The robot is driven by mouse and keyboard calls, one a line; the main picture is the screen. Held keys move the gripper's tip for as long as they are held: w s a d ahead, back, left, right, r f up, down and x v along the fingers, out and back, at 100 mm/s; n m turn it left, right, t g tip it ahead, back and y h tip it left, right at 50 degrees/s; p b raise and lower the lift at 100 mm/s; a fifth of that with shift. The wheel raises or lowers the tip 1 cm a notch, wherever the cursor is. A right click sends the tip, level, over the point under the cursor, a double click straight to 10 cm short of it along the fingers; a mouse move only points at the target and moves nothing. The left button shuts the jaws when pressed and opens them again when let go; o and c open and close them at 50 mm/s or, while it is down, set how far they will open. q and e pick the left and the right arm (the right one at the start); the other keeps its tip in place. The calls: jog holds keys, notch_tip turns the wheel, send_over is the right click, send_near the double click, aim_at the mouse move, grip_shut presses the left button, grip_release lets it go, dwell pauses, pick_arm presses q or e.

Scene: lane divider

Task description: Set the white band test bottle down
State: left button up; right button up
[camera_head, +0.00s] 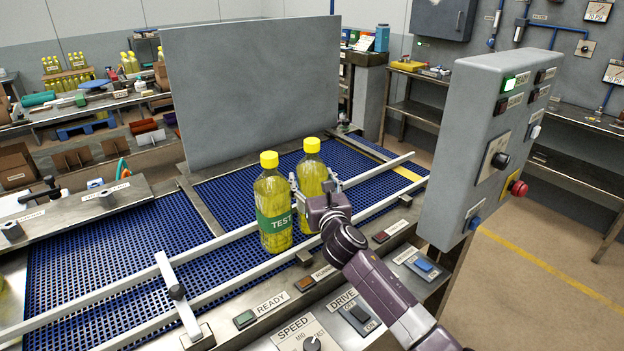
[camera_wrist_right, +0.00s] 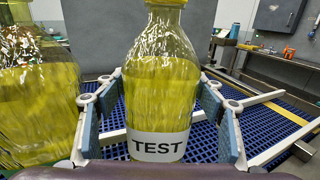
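The white band test bottle (camera_wrist_right: 160,95) stands upright in the right wrist view, yellow, with a white band reading TEST. In the head view the same bottle (camera_head: 312,172) has a yellow cap, its lower part hidden by my gripper and a neighbouring bottle. My right gripper (camera_head: 315,186) has its fingers on either side of it. In the wrist view the fingers (camera_wrist_right: 161,120) are apart, with blue belt showing between pads and bottle. It appears to stand on the blue belt (camera_head: 225,195); its base is not clearly visible. My left gripper is not in view.
A green band TEST bottle (camera_head: 273,205) stands close on the left of it; that bottle also fills the left of the wrist view (camera_wrist_right: 38,90). Metal rails (camera_head: 215,245) run along the belt. A grey panel (camera_head: 250,90) stands behind, a control box (camera_head: 485,150) at right.

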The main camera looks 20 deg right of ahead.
jog(key=shift+s, duration=0.1)
jog(key=s+b, duration=0.1)
jog(key=s, duration=1.1)
jog(key=shift+a, duration=0.3)
jog(key=shift+w, duration=0.1)
